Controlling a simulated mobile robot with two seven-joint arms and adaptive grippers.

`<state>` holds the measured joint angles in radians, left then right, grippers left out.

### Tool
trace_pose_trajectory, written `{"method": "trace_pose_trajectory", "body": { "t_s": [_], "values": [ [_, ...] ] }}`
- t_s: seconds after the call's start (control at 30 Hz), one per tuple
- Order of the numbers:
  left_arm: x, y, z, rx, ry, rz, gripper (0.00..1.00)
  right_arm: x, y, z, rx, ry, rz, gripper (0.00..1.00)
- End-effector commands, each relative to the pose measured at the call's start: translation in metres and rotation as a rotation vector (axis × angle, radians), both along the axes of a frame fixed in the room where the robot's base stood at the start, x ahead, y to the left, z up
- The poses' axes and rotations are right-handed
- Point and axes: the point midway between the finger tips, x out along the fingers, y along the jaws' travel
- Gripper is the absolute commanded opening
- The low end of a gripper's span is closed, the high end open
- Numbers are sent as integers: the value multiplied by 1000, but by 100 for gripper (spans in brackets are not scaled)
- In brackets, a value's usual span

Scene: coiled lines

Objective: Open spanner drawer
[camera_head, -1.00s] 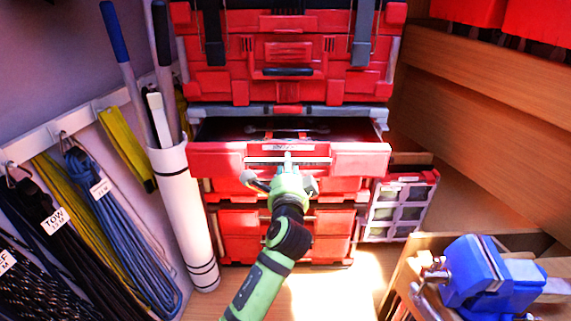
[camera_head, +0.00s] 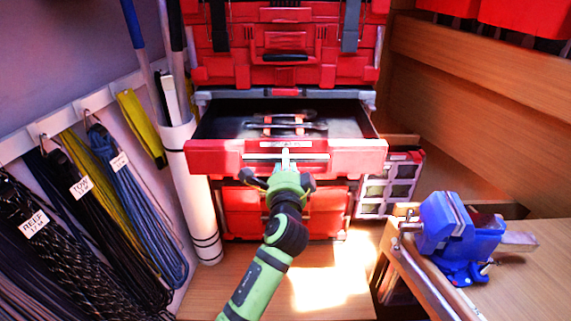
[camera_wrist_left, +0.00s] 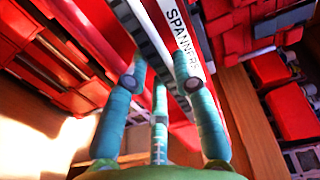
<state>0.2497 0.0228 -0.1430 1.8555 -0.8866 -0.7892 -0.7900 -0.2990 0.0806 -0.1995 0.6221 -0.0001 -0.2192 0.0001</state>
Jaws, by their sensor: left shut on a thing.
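The spanner drawer (camera_head: 220,158) is a red drawer in the red tool chest, pulled well out, with several spanners (camera_head: 290,124) lying inside on a dark floor. Its front carries a light handle bar; in the left wrist view the handle (camera_wrist_left: 150,45) runs beside a white label reading SPANNERS (camera_wrist_left: 182,38). My left gripper (camera_head: 285,165) is at the middle of the drawer front, shut on the handle. In the left wrist view its teal fingers (camera_wrist_left: 160,75) are around the handle bar. My right gripper is not in view.
Red drawers (camera_head: 250,212) sit below. A blue vise (camera_head: 455,230) stands on a wooden bench at the lower right. Coiled ropes (camera_head: 130,190) hang at the left beside a white tube (camera_head: 195,205). Wooden floor in front of the chest is clear.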

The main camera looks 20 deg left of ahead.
Motion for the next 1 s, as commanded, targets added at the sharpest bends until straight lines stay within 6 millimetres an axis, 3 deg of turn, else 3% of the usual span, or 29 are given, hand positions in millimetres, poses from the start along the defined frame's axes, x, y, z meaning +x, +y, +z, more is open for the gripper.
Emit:
{"method": "trace_pose_trajectory", "body": {
  "t_s": [0.07,0.1,0.13,0.17,0.57,1.0],
  "values": [
    [0,0,1,0,-1,0,0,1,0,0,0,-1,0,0],
    [0,0,1,0,-1,0,35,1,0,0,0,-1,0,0],
    [0,0,1,0,-1,0,47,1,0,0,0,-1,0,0],
    [0,0,1,0,-1,0,52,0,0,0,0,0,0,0],
    [-4,-3,0,0,0,-2,52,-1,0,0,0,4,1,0],
    [-80,-39,-1,-2,2,-1,52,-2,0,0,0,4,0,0]
  ]
}}
